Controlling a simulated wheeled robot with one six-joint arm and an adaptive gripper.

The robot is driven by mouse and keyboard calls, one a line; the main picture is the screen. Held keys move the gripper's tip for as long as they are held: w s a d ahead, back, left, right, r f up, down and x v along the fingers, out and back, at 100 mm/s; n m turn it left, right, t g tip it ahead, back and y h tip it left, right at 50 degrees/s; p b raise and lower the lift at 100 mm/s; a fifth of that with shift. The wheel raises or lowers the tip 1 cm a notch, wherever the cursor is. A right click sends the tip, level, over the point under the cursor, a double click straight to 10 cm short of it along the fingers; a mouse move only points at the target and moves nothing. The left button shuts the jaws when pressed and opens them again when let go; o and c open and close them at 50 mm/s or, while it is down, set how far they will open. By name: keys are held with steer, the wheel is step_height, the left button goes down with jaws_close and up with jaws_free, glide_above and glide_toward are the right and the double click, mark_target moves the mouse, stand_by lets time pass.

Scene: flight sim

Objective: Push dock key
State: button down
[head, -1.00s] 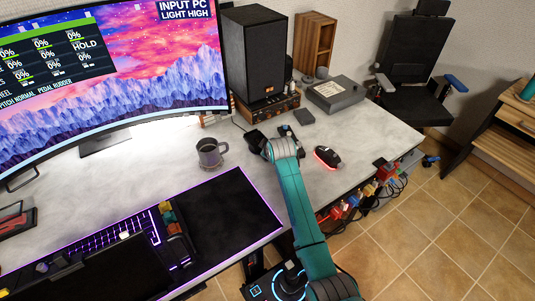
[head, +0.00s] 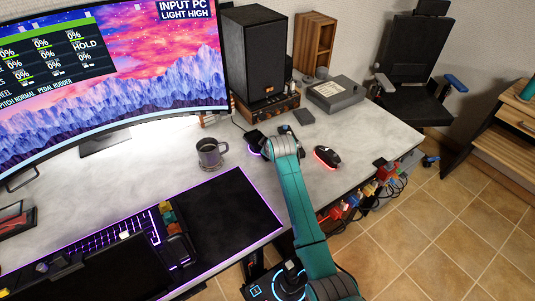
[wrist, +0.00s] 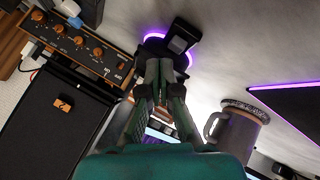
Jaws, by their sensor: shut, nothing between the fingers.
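A black dock (wrist: 178,42) with a glowing purple ring around its base stands on the desk at the top of the wrist view. In the head view the dock (head: 254,136) is just left of my arm's end, with purple light along its lower edge. My gripper (wrist: 160,64) is shut and empty, its fingertips at the near side of the dock. I cannot tell whether they touch it. The key itself cannot be made out; the fingers may cover it. In the head view my teal arm mostly hides the gripper.
A grey mug (head: 209,155) stands left of the dock. A red-lit mouse (head: 327,157) lies to the right. A black speaker (head: 252,60) sits on an amplifier (head: 265,110) behind. A purple-edged mat (head: 230,205) lies in front. Bare desk surrounds the dock on the left.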

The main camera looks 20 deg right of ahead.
steer(key=shift+r, duration=0.3)
steer(key=shift+r, duration=2.9)
